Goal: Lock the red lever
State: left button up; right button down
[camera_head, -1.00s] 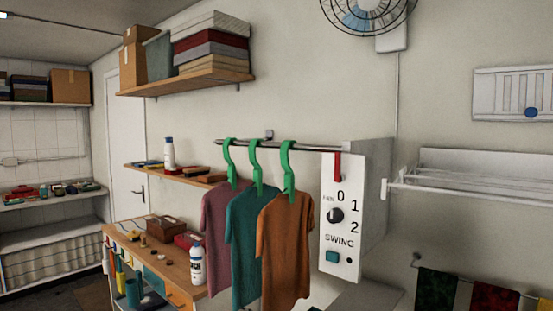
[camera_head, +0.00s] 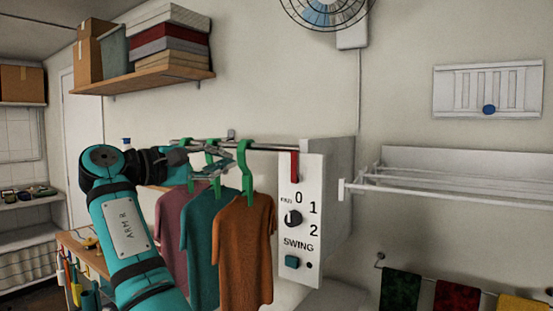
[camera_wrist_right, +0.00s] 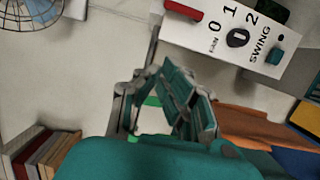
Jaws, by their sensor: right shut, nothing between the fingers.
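The red lever (camera_head: 294,167) hangs upright at the top of the white panel (camera_head: 291,262) at the end of the clothes rail. In the right wrist view the lever (camera_wrist_right: 184,10) shows at the top edge, above the panel's numbers. My right gripper (camera_head: 222,163) is shut and empty beside the green hangers, left of the lever and apart from it. In the right wrist view the gripper (camera_wrist_right: 190,105) points toward the panel's side. My left gripper is not in view.
Purple, teal and orange shirts (camera_head: 245,240) hang on green hangers (camera_head: 246,165) close to my gripper. A black knob (camera_head: 293,218) and teal button (camera_head: 292,262) sit below the lever. A white drying rack (camera_head: 440,172) projects on the right. A fan (camera_head: 340,12) is above.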

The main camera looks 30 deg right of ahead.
aim_at(296, 168)
jog(key=d+p, duration=0.3)
jog(key=d, duration=0.8)
jog(key=shift+s+p, duration=0.2)
jog(key=shift+p, duration=0.1)
jog(key=shift+s, duration=0.6)
jog(key=shift+s+d, duration=0.1)
jog(key=shift+s, duration=0.1)
jog(key=shift+d, duration=0.15)
